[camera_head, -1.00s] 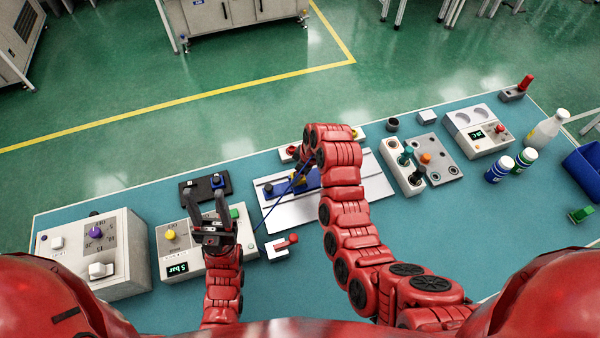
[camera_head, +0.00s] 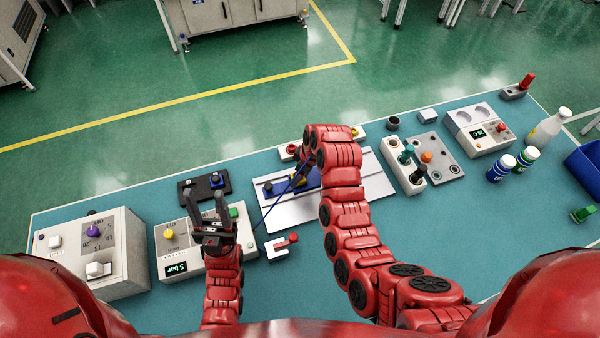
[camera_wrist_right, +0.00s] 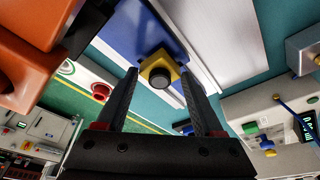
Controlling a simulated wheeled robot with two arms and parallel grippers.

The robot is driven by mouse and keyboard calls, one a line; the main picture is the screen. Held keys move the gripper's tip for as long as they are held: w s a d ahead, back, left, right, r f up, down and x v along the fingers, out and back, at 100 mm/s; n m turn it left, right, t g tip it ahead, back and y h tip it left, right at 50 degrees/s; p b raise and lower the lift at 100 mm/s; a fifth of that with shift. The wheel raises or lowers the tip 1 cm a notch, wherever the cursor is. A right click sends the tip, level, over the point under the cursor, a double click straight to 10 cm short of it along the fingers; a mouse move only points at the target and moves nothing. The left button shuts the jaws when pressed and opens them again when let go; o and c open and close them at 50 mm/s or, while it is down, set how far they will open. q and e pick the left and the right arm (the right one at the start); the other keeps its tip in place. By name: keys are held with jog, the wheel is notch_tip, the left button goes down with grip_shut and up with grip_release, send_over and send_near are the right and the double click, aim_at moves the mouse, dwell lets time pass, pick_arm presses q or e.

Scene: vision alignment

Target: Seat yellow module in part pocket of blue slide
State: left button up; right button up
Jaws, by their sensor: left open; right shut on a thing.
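The yellow module (camera_wrist_right: 160,73), a yellow square block with a round black knob, is between the fingertips of my right gripper (camera_wrist_right: 162,80), which is shut on it. In the right wrist view the module overlaps the blue slide (camera_wrist_right: 150,28); I cannot tell whether it is seated in the pocket. In the head view the blue slide (camera_head: 307,179) lies on a white plate with the yellow module (camera_head: 298,181) at it, partly hidden by my right arm. My left gripper (camera_head: 207,197) is open and empty above the beige control box with the green display.
The white plate (camera_head: 284,213) is under the slide. A dark tray with a blue block (camera_head: 217,181) lies behind my left gripper. Control boxes (camera_head: 95,250) stand at left. A fixture with knobs (camera_head: 404,170), bottles and a blue bin are at right.

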jog(key=shift+f+b, duration=0.3)
jog(key=shift+b, duration=0.1)
dwell(0.6)
jog(key=o, duration=1.4)
jog(key=shift+r, duration=1.05)
